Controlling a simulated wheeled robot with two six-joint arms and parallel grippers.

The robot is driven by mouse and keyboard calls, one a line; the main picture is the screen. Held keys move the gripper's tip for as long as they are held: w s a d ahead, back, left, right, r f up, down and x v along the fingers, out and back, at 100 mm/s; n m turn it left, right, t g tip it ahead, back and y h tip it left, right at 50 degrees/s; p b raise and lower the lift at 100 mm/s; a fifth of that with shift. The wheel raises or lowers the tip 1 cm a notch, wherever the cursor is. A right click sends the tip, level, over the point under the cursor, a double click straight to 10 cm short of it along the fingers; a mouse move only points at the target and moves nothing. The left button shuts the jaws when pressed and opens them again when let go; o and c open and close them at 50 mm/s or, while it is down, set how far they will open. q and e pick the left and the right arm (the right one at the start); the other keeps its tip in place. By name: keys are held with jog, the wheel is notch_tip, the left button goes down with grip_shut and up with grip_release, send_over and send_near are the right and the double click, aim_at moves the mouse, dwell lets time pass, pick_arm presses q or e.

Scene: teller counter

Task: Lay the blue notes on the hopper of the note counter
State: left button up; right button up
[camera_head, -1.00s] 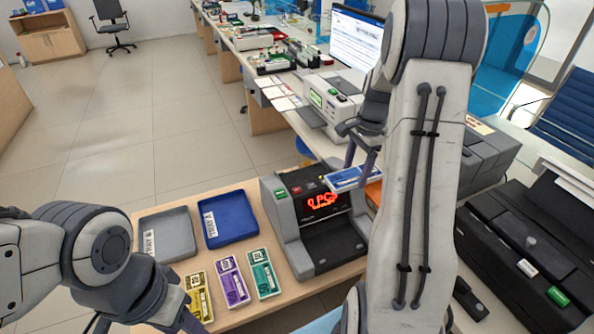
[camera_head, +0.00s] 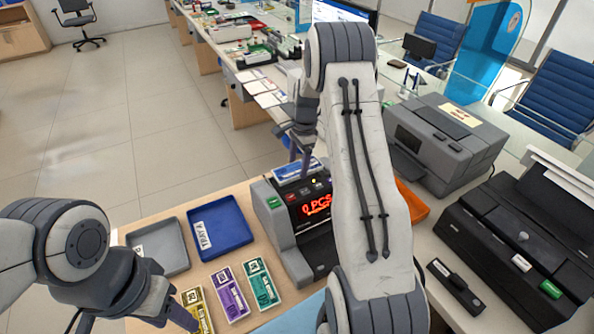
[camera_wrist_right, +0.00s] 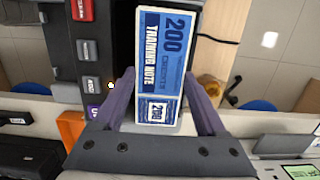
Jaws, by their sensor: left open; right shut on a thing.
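The blue notes (camera_head: 297,170), a banded bundle marked 200, are held in my right gripper (camera_head: 300,158) above the top of the note counter (camera_head: 272,207). In the right wrist view the blue notes (camera_wrist_right: 163,62) lie between the purple fingers of my right gripper (camera_wrist_right: 160,98), over the counter's dark hopper opening (camera_wrist_right: 202,55). Whether they touch the hopper cannot be told. The counter's red display reads 0 PCS. My left gripper (camera_head: 183,316) is open and low at the front left, beside the yellow notes (camera_head: 198,309). Its fingertips are partly hidden.
A grey tray (camera_head: 160,247) and a blue tray (camera_head: 220,228) stand left of the counter. Purple notes (camera_head: 230,294) and green notes (camera_head: 262,285) lie in front of them. An orange tray (camera_head: 412,203) is partly behind my right arm. A grey printer (camera_head: 445,140) stands beyond it.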

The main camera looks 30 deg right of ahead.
aim_at(298, 167)
jog(key=shift+w+a+f, duration=0.15)
jog(key=shift+w+f, duration=0.05)
jog(key=shift+w, duration=0.05)
notch_tip(298, 167, down, 3)
jog(key=shift+f+p, duration=0.15)
jog(key=shift+p, duration=0.45)
jog(key=shift+f, duration=0.35)
